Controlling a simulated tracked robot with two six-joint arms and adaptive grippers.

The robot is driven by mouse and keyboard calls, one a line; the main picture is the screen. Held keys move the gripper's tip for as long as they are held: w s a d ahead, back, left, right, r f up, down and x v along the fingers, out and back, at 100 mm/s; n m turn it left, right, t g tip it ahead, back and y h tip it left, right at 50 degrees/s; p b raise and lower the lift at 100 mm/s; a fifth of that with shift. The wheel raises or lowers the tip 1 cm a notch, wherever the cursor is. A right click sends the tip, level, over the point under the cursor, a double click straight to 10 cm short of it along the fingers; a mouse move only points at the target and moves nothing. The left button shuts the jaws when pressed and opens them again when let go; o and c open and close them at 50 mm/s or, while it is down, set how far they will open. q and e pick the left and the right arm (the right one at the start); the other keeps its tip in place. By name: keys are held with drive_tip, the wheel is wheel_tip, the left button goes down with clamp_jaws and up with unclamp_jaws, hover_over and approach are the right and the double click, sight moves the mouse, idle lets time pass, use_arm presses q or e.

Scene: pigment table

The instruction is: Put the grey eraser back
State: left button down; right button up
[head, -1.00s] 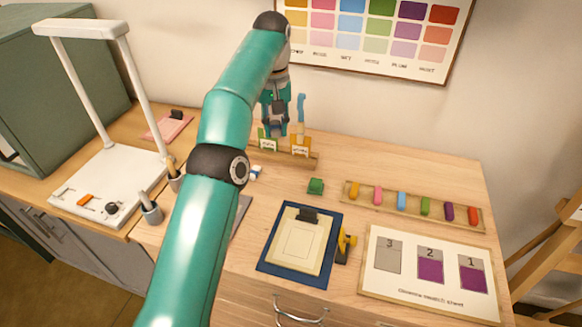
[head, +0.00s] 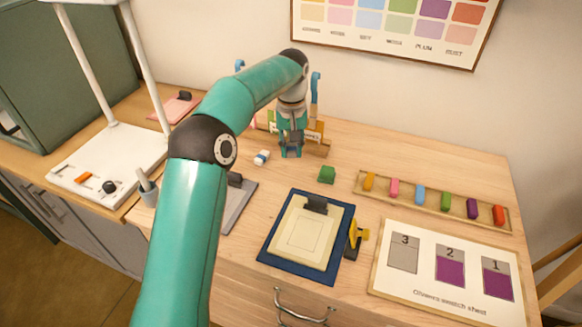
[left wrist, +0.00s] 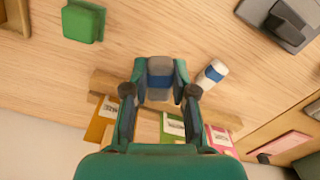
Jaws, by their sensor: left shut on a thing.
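My left gripper (head: 291,151) points down just in front of the wooden card rack in the head view. In the left wrist view its two fingers (left wrist: 160,76) are closed on the grey eraser (left wrist: 159,66), which has a blue band. The eraser is mostly hidden by the fingers in the head view. I cannot tell whether it touches the tabletop. A white eraser with a blue band (head: 262,157) lies beside the gripper, apart from it; it also shows in the left wrist view (left wrist: 211,74). My right gripper is not in view.
The card rack (head: 318,148) stands behind the gripper. A green block (head: 327,174) sits to its right, near a tray of coloured sticks (head: 433,203). A blue-edged board (head: 265,250) and a swatch sheet (head: 420,290) lie in front. A grey clipboard (head: 236,205) is front left.

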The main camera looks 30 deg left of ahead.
sight(291, 171)
use_arm(q)
drive_tip(key=shift+f, duration=2.75)
drive_tip(key=c, duration=0.9)
unclamp_jaws()
drive_tip(key=shift+f, duration=0.1)
drive_tip(key=shift+c, duration=0.2)
wheel_tip(291, 171, up, 12)
drive_tip(key=shift+r+p, duration=0.15)
drive_tip(key=shift+p, duration=0.75)
